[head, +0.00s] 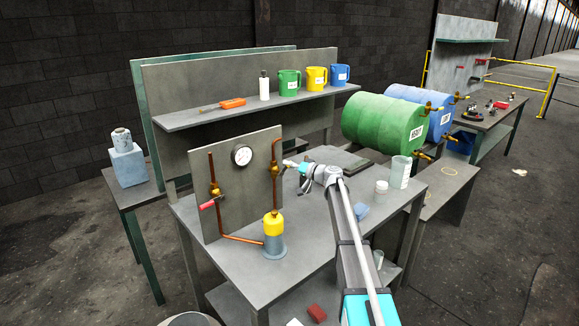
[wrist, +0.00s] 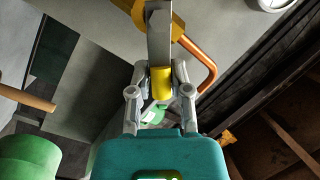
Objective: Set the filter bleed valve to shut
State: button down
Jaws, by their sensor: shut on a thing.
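A grey upright panel on the bench carries a gauge (head: 242,155), copper pipes and two brass valves. The left valve has a red lever (head: 211,203). The right valve (head: 274,170) is partly hidden by my gripper (head: 291,165). In the wrist view, a flat grey lever (wrist: 159,35) with a yellow end (wrist: 161,80) runs from the brass valve body (wrist: 183,20) to my gripper (wrist: 160,92). The fingers are shut on the yellow end. A filter with a yellow top (head: 273,224) stands below the panel. I cannot read any valve label.
A green drum (head: 385,122) and a blue drum (head: 420,96) lie to the right. A shelf (head: 205,115) behind the panel holds jugs, a bottle and an orange-handled tool. A clear cup (head: 400,172) and a white jar (head: 382,187) stand on the bench right of my arm.

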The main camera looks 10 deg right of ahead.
jog(key=shift+f, duration=0.15)
jog(key=shift+w+d+f+m+t+b, duration=0.15)
jog(key=shift+f+m+t+b, duration=0.25)
jog(key=shift+m+b, duration=0.85)
jog(key=shift+d+f+m+t+b, duration=0.1)
jog(key=shift+f+m+t+b, duration=0.55)
jog(key=shift+m, duration=0.9)
jog(key=shift+w+d+f+m+t+b, duration=0.15)
jog(key=shift+f+m+b, duration=0.15)
jog(key=shift+m+b, duration=1)
jog(key=c, duration=0.6)
grip_release()
jog(key=shift+r, duration=0.1)
